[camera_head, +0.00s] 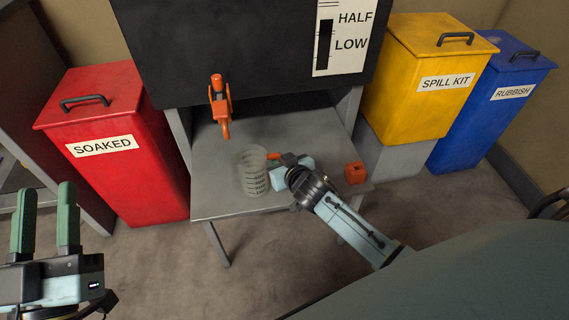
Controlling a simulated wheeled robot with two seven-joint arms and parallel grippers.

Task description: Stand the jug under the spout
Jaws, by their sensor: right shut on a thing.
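The clear jug (254,172) with dark measuring marks stands upright on or just above the grey stand top (215,203). It is below and a little to the right of the orange spout (225,130) on the dark tank. I cannot tell whether the jug's base touches the stand. My left gripper (45,215) is open and empty at the lower left, fingers pointing up, away from the stand.
The dark tank (240,50) hangs over the back of the stand. A red SOAKED bin (120,150) stands left; the yellow SPILL KIT bin (415,105) and blue RUBBISH bin (480,125) stand right.

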